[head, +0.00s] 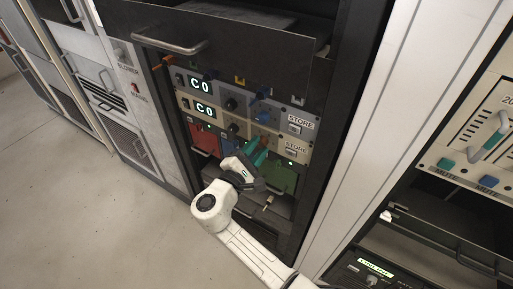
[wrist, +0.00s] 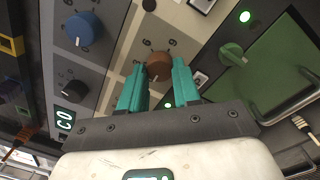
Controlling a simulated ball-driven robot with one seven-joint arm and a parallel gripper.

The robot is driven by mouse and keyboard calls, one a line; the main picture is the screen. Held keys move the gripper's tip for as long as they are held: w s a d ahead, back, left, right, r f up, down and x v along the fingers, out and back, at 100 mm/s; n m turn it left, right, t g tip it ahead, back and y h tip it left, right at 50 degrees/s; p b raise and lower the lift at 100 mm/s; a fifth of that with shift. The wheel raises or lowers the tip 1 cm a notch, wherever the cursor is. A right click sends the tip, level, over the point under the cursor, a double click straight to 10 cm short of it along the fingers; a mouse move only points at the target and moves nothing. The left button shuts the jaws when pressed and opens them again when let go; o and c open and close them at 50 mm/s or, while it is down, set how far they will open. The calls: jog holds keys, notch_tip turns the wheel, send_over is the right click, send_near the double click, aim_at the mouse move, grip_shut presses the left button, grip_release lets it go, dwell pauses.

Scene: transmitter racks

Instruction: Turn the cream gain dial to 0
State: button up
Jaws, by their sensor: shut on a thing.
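The cream panel's dial is a brown round knob (wrist: 159,66) in the wrist view, with markings printed around it. My gripper (head: 261,153) reaches up to the lower rack rows in the head view. Its two teal fingers stand on either side of the brown knob and are shut on it. The cream panel (head: 219,119) carries a lit display reading C0 (head: 205,112), a black knob (head: 233,127) and a STORE button. The brown knob is partly hidden behind the fingers in the head view. The number it points to is too small to read.
A grey panel above has a blue knob (wrist: 83,28) and a black knob (wrist: 72,92). A green module (wrist: 275,70) with a green knob (wrist: 236,55) and a handle lies close on the right. An overhanging dark drawer (head: 230,45) sits above. Floor at left is clear.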

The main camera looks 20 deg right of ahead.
jog(key=o, duration=1)
jog(key=shift+o, duration=0.2)
jog(key=b+v, duration=0.1)
jog(key=v, duration=1)
jog(key=shift+w, duration=0.15)
jog(key=shift+d+f, duration=0.1)
